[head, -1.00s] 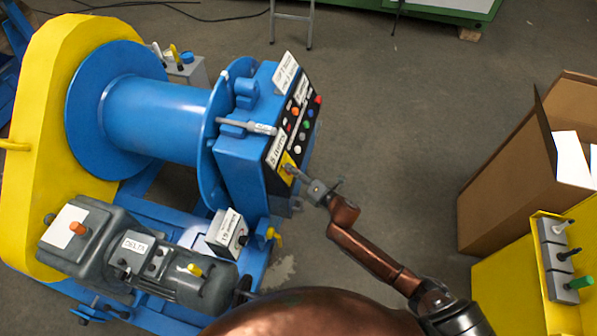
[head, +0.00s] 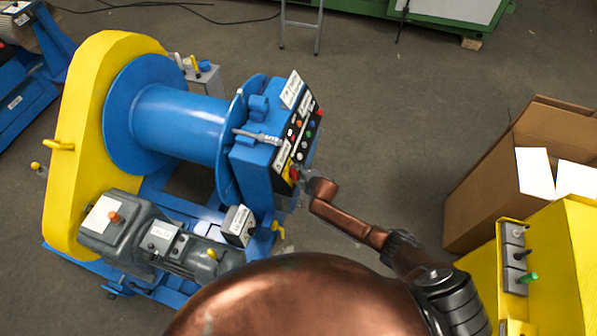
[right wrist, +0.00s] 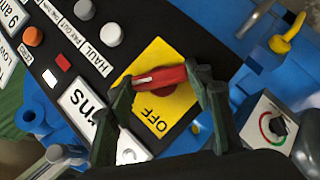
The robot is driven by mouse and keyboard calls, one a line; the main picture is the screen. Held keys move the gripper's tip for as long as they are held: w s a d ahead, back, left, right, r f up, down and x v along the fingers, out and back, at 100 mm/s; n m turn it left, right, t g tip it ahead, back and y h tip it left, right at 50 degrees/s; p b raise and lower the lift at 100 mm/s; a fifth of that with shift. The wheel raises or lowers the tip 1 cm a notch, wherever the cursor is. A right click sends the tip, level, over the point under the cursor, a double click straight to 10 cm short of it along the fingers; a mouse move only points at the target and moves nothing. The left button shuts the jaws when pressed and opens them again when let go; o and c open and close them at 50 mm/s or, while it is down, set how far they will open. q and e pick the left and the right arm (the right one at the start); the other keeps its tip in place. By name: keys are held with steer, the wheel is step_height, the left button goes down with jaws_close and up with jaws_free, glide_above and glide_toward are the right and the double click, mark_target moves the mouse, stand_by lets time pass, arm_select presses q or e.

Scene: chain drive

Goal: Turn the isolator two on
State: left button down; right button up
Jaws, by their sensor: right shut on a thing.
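A red rotary handle (right wrist: 160,78) sits on a yellow square plate (right wrist: 153,55) marked OFF, low on the black control panel. In the head view the handle (head: 293,174) is a small red spot at the panel's lower end. My right gripper (right wrist: 155,88) is shut on this handle, with a finger at each end of it. It also shows at the panel in the head view (head: 302,178). A white pointer mark shows on the handle's left part. I cannot read an isolator number. My left gripper is not in view.
The panel is on a blue winch (head: 180,122) with a yellow guard (head: 75,150). A small box with a dial (right wrist: 278,125) and a yellow lever (right wrist: 287,35) are close to my gripper. A cardboard box (head: 475,205) and a yellow stand (head: 565,260) are at right. Floor between is clear.

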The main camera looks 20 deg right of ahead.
steer(key=shift+d+m+g+p, duration=0.1)
steer(key=shift+m+g+p, duration=0.5)
steer(key=shift+m+p, duration=0.4)
steer(key=shift+f, duration=0.1)
steer(key=o, duration=1.1)
steer(key=v, duration=1.2)
steer(key=shift+w, duration=0.1)
